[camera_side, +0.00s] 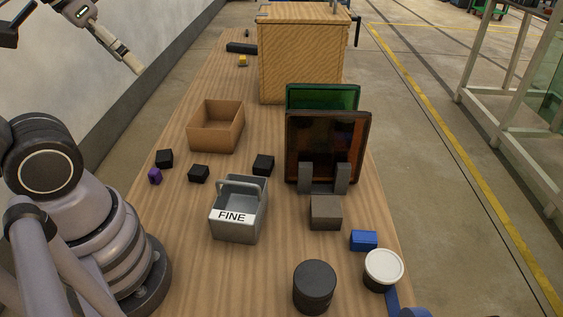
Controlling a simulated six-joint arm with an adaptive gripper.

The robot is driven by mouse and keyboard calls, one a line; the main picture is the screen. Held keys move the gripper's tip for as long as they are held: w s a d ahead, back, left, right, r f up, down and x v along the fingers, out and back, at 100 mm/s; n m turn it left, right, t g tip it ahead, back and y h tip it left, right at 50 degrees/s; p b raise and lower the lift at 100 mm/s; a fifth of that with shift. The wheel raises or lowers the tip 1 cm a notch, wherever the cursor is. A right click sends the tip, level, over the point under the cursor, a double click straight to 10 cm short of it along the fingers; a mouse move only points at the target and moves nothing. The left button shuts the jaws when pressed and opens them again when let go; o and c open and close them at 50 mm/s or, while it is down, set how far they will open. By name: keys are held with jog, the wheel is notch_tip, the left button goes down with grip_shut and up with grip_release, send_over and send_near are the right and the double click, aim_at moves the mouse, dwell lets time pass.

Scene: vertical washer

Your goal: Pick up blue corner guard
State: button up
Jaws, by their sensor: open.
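A small blue block-like piece (363,240), which looks like the blue corner guard, lies on the wooden table (180,240) near its right edge. It sits in front of a dark grey block and behind a white-lidded jar. My gripper (133,66) is at the upper left, raised over the left side of the table and far from the blue piece. It is open, with nothing visible in it, though its fingers show small.
A white-lidded jar (383,268), a dark cylinder (314,287) and a grey block (325,213) stand near the blue piece. Another blue object (414,312) is cut off below.

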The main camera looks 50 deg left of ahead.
jog(key=w+d+f+n+g+h, duration=0.2)
jog(key=w+d+g+h, duration=0.15)
jog(key=d, duration=0.45)
jog(key=w+d+f+n+g+h, duration=0.25)
jog(key=d+h, duration=0.25)
jog(key=d, duration=0.3)
jog(key=n+t+h, duration=0.2)
jog(key=n+t, duration=0.7)
jog(key=n, duration=1.2)
send_over(362, 236)
jog(key=s+a, duration=0.2)
notch_tip(362, 236, down, 27)
jog(key=shift+n, duration=0.25)
jog(key=f, duration=0.6)
jog(key=shift+w+d, duration=0.1)
jog(key=shift+w, duration=0.15)
jog(key=shift+f, duration=0.65)
jog(key=x, duration=0.5)
jog(key=shift+f, duration=0.2)
jog(key=shift+r, duration=0.1)
jog(key=c, duration=1)
